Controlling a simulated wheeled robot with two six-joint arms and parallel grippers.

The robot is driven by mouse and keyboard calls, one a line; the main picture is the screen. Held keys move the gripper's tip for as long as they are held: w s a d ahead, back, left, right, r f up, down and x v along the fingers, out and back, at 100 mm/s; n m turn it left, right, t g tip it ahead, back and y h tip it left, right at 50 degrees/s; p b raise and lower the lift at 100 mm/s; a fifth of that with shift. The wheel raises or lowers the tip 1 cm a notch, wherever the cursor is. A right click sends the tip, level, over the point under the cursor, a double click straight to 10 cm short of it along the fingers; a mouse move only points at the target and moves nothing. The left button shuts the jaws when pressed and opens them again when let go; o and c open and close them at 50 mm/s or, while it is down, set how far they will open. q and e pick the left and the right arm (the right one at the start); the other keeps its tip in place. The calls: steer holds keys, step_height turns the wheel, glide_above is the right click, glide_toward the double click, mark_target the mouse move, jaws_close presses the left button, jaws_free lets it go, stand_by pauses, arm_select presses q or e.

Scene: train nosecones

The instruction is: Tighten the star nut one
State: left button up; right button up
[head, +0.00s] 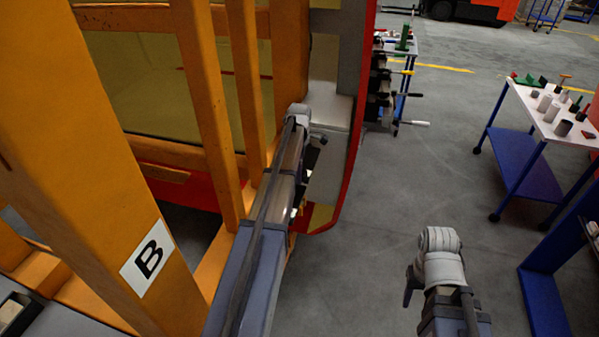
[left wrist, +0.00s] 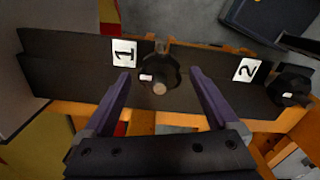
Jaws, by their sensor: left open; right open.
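Star nut one (left wrist: 158,72) is a dark knob with several lobes on a threaded stud, beside the label 1 (left wrist: 124,53) on a dark bar. My left gripper (left wrist: 162,76) is open in the left wrist view. Its two purple fingers stand on either side of the star nut, with gaps showing between them and the knob. I cannot tell how far the fingertips are from it in depth. In the head view, my left arm hides the nut.
A second star nut (left wrist: 293,88) sits at right near the label 2 (left wrist: 247,69). An orange frame post marked B (head: 150,258) stands close on the left in the head view. A blue-legged cart (head: 525,168) holding parts stands at right. The grey floor between is clear.

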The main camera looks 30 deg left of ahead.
arm_select(q)
steer(key=c, duration=1.4)
